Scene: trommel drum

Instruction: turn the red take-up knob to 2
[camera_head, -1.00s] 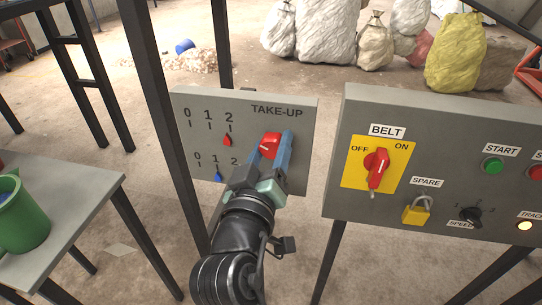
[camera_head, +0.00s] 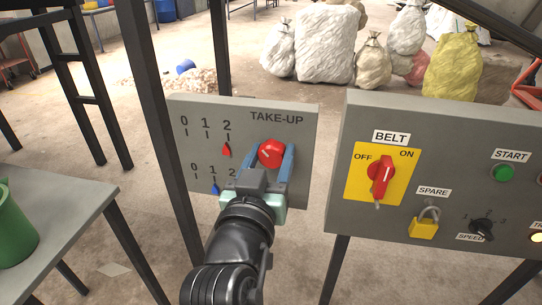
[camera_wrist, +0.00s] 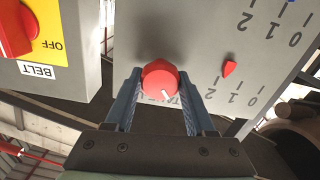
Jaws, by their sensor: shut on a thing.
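The red take-up knob (camera_head: 271,152) is on the grey TAKE-UP panel (camera_head: 295,111). My gripper (camera_head: 269,158) is shut on it, one finger on each side. In the wrist view the knob (camera_wrist: 160,80) sits between my fingertips (camera_wrist: 160,88), with a short white line on its face. The red pointer (camera_head: 226,151) stands under the 2 of the upper scale; it also shows in the wrist view (camera_wrist: 229,68). The blue pointer (camera_head: 215,188) stands near 1 on the lower scale. My gripper hides part of the lower panel.
The belt panel stands close on the right, with a red switch (camera_head: 380,172), yellow padlock (camera_head: 423,226) and green START button (camera_head: 503,172). A dark post (camera_head: 157,130) rises left of the take-up panel. A grey table (camera_head: 60,215) holds a green container (camera_head: 14,225).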

